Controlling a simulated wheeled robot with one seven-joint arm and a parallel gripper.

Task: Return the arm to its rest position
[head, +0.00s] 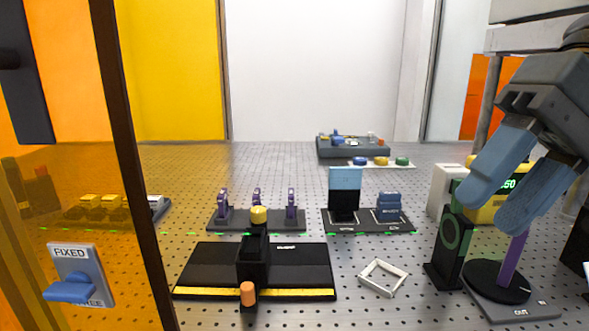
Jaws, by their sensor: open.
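My gripper (490,203) is at the right of the head view, reaching down from the upper right. Its two blue fingers are apart with nothing seen between them. The fingers are in front of and above a purple upright post (512,262) on a round black base (497,282), which stands on a grey plate marked OUT (525,310). A dark upright plate with a green ring (452,240) stands just left of the post, below the left finger. I cannot tell whether a finger touches either one. Part of my arm is cut off at the right edge.
A white square frame (383,278) lies on the perforated table (345,303). A black stage with a yellow stripe (205,272) sits left of centre. Holders with purple pieces (223,206) and blue pieces (389,203) stand behind. An orange panel with a FIXED switch (80,275) is at left.

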